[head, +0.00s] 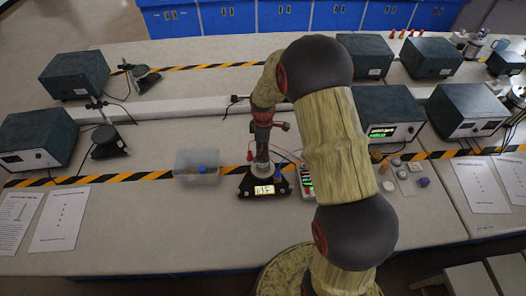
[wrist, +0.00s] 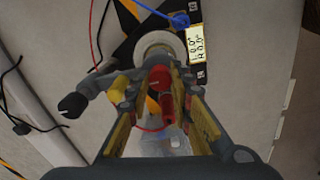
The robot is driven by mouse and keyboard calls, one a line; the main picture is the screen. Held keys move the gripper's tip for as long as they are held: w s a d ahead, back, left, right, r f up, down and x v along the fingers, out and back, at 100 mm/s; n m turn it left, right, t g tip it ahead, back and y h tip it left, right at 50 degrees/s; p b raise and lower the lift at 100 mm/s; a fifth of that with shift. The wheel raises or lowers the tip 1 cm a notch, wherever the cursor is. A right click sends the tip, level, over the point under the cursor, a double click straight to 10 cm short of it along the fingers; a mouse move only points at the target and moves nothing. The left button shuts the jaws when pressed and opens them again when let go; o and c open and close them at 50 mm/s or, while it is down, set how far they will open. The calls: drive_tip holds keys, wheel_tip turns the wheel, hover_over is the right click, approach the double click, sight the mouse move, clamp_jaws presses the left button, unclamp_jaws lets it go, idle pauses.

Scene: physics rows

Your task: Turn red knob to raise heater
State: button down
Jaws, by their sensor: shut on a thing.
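The red knob (wrist: 160,78) shows between my fingers in the wrist view, near the top of the heater's stand. My gripper (wrist: 158,98) is shut on it, with yellow-padded fingers on both sides hiding part of it. In the head view my gripper (head: 263,118) reaches down over the stand from above. A pale round part (wrist: 161,45) sits just beyond the knob. I cannot clearly pick out the heater itself.
A clear plastic bin (head: 197,168) stands left of the stand. A small panel (head: 306,180) with coloured lights is close on its right. Dark power boxes (head: 390,112) stand to the right and others to the left. Red and blue cables run near the base. Bench space in front is clear.

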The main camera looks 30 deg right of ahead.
idle(0.3)
drive_tip(key=c, duration=1.8)
unclamp_jaws()
drive_tip(key=shift+c, duration=0.2)
drive_tip(key=shift+r, duration=0.1)
wheel_tip(320, 180, up, 12)
